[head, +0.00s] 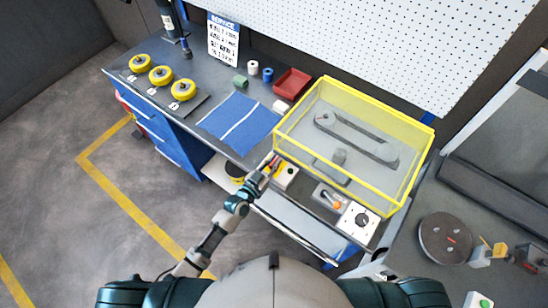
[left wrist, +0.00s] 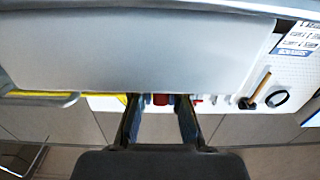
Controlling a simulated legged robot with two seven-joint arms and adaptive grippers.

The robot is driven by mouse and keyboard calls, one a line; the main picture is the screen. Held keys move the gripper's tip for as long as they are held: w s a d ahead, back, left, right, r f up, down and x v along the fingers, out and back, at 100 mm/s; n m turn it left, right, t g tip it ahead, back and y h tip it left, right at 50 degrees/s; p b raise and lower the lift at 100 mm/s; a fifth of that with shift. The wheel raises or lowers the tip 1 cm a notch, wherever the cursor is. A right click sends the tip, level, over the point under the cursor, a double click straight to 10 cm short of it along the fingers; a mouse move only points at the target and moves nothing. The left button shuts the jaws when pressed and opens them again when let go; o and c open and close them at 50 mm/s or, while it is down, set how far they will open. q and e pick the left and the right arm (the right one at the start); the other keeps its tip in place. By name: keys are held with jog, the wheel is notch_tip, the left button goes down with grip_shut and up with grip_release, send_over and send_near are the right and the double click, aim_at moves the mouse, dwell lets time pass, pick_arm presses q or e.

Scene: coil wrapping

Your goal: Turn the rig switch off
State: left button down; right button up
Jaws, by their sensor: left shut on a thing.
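My left gripper (head: 270,165) is at the front edge of the bench, by the left front corner of the yellow-framed clear case. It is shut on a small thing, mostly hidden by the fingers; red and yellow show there. In the left wrist view the two dark fingers (left wrist: 160,110) stand apart, with a small red thing (left wrist: 160,98) seen between them. Just right of the gripper is a white box with a dark button (head: 291,171). Further right are a box with an orange lever (head: 336,203) and a white box with a black knob (head: 362,219). Which one is the rig switch is unclear. My right gripper is not seen.
The clear case (head: 409,192) covers a grey rig with a belt-like loop. Left are a blue mat (head: 240,122), a red tray (head: 292,83) and yellow spools (head: 161,76). A dark disc (head: 445,239) lies on the right bench. The floor at left is clear.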

pick_arm(q)
jog(key=shift+r, duration=0.1)
jog(key=c, duration=1.2)
grip_release()
jog(key=v, duration=1.2)
jog(key=shift+a, duration=0.1)
